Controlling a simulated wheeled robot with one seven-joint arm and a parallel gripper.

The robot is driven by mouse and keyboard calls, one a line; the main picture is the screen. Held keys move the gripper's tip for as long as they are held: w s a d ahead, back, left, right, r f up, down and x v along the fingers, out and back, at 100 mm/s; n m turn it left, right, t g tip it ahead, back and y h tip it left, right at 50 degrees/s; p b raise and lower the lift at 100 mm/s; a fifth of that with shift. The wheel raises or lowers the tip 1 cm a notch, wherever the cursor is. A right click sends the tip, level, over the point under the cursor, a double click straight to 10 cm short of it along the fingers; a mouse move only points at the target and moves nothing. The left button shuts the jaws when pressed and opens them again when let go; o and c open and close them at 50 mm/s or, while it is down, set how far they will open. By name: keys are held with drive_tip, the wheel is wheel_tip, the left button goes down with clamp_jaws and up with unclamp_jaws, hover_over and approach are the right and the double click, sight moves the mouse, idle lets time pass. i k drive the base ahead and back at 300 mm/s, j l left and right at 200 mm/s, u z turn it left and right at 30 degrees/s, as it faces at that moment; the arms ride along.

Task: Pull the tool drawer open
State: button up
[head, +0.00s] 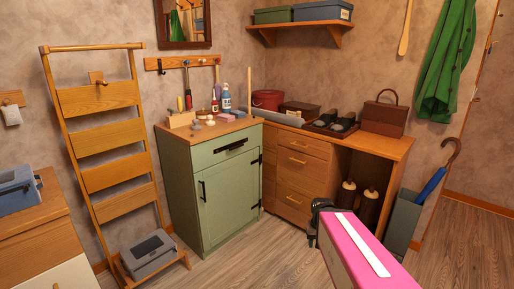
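I cannot tell which drawer is the tool drawer. The green cabinet (205,190) has a shut top drawer (230,148) with a black handle, above a shut door (226,192). The wooden desk (385,148) beside it has a stack of drawers (298,165) with small handles, and they look shut. My gripper (318,217) is dark and small, in front of the desk's lower drawers and apart from the green cabinet in the picture. My pink arm hides part of it, and its fingers cannot be made out.
A wooden ladder rack (108,134) with a grey box (147,254) at its foot stands left of the green cabinet. Bottles and small items crowd the cabinet top. An umbrella stand (402,222) is at the right. Wood floor (215,268) is clear in front of the cabinet.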

sight(203, 155)
drive_tip(key=u, duration=0.8)
